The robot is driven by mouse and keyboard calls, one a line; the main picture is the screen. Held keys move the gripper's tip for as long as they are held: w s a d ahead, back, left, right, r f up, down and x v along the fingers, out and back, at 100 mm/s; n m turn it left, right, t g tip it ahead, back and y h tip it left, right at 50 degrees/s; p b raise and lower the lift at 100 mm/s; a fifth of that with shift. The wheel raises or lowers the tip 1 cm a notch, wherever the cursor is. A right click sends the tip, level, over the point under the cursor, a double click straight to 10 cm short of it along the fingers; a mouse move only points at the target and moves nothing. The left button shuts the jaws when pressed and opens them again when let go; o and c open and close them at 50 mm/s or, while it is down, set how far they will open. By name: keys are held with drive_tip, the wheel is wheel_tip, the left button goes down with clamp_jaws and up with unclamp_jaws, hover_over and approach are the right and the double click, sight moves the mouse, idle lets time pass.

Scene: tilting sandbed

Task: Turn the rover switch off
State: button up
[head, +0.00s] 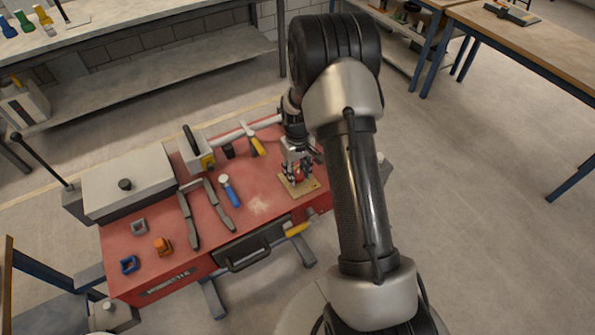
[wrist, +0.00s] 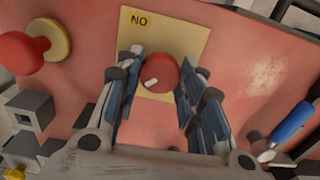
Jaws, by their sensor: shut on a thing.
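The rover switch is a round red knob (wrist: 160,74) with a short white mark, on a pale yellow plate (wrist: 190,30). A label on the plate's far left corner reads as "NO" in the wrist view. The plate (head: 309,186) lies near the right end of the red bench top in the head view. My gripper (wrist: 158,98) has its two fingers on either side of the knob and is shut on it. My gripper (head: 298,172) also shows over the plate in the head view, hiding most of the knob.
A red and yellow mushroom-shaped part (wrist: 25,52) stands left of the plate in the wrist view. A blue-handled tool (head: 230,191) and grey tools (head: 188,220) lie left of my gripper. A white box (head: 130,182) stands at the bench's left end.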

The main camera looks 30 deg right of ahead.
sight(297, 174)
drive_tip(key=o, duration=1.1)
wheel_tip(297, 174, up, 12)
idle(0.6)
